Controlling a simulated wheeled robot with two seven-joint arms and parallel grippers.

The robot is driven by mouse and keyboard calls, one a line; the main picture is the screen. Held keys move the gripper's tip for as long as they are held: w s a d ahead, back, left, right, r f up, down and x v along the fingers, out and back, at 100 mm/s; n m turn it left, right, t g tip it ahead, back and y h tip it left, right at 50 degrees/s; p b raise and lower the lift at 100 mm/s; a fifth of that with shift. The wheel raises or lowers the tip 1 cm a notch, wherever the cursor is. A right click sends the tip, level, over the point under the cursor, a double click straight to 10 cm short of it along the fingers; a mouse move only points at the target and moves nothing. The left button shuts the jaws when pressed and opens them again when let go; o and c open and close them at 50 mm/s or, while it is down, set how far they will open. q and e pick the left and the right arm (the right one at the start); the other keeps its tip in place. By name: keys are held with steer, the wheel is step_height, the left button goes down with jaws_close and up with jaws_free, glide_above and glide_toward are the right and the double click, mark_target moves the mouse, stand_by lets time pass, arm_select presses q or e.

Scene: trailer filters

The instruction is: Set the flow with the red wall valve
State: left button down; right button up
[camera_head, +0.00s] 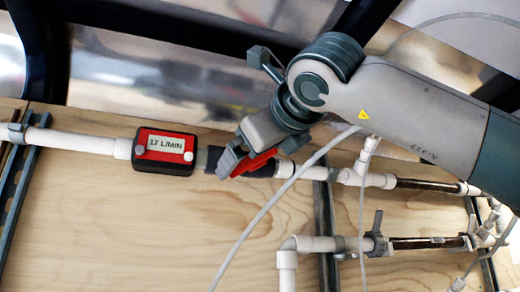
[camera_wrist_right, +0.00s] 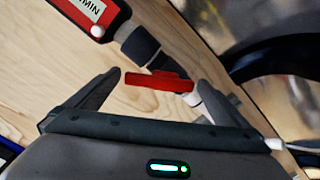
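The red valve handle (camera_head: 255,163) sits on the white wall pipe, partly hidden by my right gripper in the head view. In the right wrist view the handle (camera_wrist_right: 158,82) lies crosswise between the fingertips. My right gripper (camera_head: 233,160) is open around it, with a visible gap to each finger (camera_wrist_right: 160,78). To the left on the same pipe is a red and black flow meter (camera_head: 166,151) reading 17 L/MIN. The meter also shows at the top left of the right wrist view (camera_wrist_right: 90,14). My left gripper is not in view.
The pipe runs along a wooden panel (camera_head: 120,235). Lower pipes (camera_head: 330,243) with a grey valve (camera_head: 376,238) are at the lower right. A thin pale cable (camera_head: 265,210) hangs across the panel. Dark metal struts cross the top.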

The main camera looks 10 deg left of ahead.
arm_select(q)
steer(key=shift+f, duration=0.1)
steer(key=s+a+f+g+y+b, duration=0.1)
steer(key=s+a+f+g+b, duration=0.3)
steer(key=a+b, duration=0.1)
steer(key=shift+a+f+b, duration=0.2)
steer(key=shift+b, duration=0.15)
arm_select(e)
steer(key=v, duration=1.7)
steer(key=shift+d, duration=0.2)
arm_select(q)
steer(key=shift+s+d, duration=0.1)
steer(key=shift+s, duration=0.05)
arm_select(e)
steer(key=shift+s, duration=0.2)
